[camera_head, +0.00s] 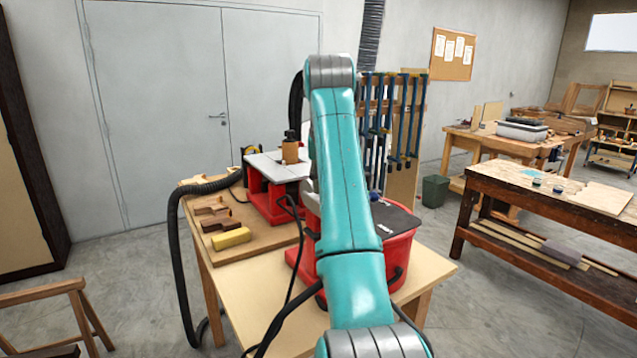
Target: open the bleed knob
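My teal arm rises through the middle of the camera_head view and bends at a grey joint near the top. My gripper is not visible; the arm past that joint is hidden behind the nearer link. I cannot make out a bleed knob. A red machine (395,258) with a dark top stands on the wooden table (243,290), partly covered by my arm. Behind it to the left is a red unit with a white top (266,167), bearing a brown cylindrical part with a dark top (290,152).
A black corrugated hose (174,245) hangs off the table's left side. Wood blocks and a yellow block (231,238) lie on the table's left part. Blue clamps (415,115) hang behind. A workbench (490,190) stands at right. Open floor lies between.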

